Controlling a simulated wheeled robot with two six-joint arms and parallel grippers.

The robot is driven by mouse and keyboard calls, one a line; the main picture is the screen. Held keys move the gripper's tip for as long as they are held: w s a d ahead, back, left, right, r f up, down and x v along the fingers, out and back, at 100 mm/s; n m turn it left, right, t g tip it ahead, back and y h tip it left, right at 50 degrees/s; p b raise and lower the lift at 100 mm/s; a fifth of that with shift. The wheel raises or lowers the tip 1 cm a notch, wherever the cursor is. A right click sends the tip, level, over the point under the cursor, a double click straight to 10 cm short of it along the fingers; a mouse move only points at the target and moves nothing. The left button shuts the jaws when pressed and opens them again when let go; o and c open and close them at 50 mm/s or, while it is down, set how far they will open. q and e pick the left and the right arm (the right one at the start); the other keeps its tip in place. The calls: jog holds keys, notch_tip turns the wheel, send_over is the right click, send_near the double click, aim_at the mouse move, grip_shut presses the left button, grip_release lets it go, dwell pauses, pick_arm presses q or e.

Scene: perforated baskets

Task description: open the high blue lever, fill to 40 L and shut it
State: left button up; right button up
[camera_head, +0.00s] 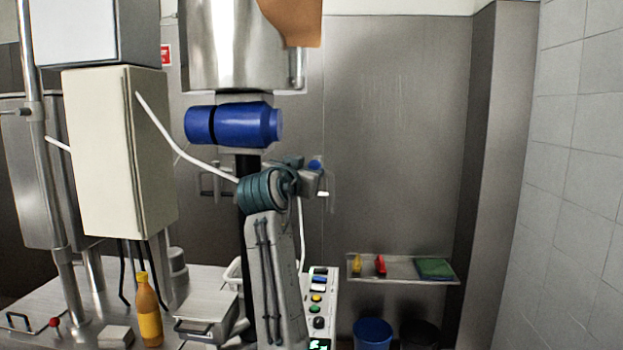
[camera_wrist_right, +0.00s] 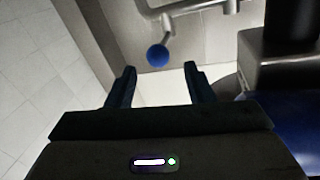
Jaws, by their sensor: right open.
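The blue lever's ball knob (camera_wrist_right: 157,55) hangs on a short metal stem below a pipe in the right wrist view. My right gripper (camera_wrist_right: 160,78) is open, with its two dark fingers on either side of the knob's line. The knob appears just beyond the fingertips, and I see no contact. In the head view a small blue knob (camera_head: 315,164) shows beside my right wrist, which hides most of the valve. A control panel (camera_head: 319,300) has coloured buttons and a green display (camera_head: 319,344), cut off and unreadable. My left gripper is not in view.
A steel tank (camera_head: 232,45) with a blue motor (camera_head: 230,124) below it stands behind my right arm. A cream cabinet (camera_head: 110,150) and an orange bottle (camera_head: 149,315) are at left. A wall shelf (camera_head: 400,277) and blue bucket (camera_head: 372,333) are at right.

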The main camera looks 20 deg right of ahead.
jog(key=b+v, duration=0.1)
jog(key=v, duration=0.3)
jog(key=shift+s, duration=0.15)
jog(key=shift+a, duration=0.1)
